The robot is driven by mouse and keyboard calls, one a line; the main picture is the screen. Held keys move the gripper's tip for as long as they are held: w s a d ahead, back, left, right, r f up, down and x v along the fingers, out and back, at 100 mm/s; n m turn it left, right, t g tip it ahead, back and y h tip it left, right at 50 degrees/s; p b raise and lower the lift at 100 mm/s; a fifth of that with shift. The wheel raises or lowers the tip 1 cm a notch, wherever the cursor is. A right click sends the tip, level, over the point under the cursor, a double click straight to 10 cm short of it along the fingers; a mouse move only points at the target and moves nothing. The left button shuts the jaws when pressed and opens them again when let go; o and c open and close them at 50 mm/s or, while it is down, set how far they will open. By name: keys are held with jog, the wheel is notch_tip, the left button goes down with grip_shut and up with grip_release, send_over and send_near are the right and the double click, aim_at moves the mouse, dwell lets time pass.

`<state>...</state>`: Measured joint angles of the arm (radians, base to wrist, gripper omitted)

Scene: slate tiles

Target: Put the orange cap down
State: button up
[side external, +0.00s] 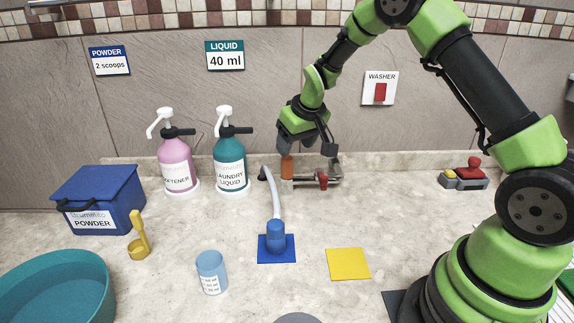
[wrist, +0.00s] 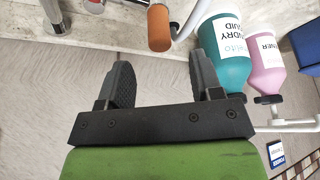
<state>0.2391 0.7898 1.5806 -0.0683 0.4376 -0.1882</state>
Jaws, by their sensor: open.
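The orange cap (side external: 287,167) is a small upright cylinder at the left end of the metal tap fitting (side external: 318,182), by the back ledge. In the wrist view the orange cap (wrist: 159,28) lies beyond the fingertips, roughly in line with the gap between them. My gripper (side external: 308,148) is open and empty, above and close to the cap; in the side view one finger hides part of the cap's top. The wrist view shows my gripper's (wrist: 162,70) two dark fingers wide apart with nothing between them. I cannot tell whether a finger touches the cap.
A white hose (side external: 274,195) with a blue end piece (side external: 276,232) stands on a blue square (side external: 262,255). A yellow square (side external: 348,264) lies bare. Teal (side external: 231,165) and pink (side external: 176,167) pump bottles stand left. A blue cup (side external: 211,272) is in front.

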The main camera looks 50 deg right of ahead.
aim_at(289, 159)
jog(key=x, duration=0.8)
jog(key=shift+w+d+f, duration=0.15)
jog(key=shift+w+f, duration=0.05)
jog(key=shift+f, duration=0.15)
jog(key=shift+c, duration=0.4)
jog(key=c, duration=1)
jog(key=shift+o, duration=0.2)
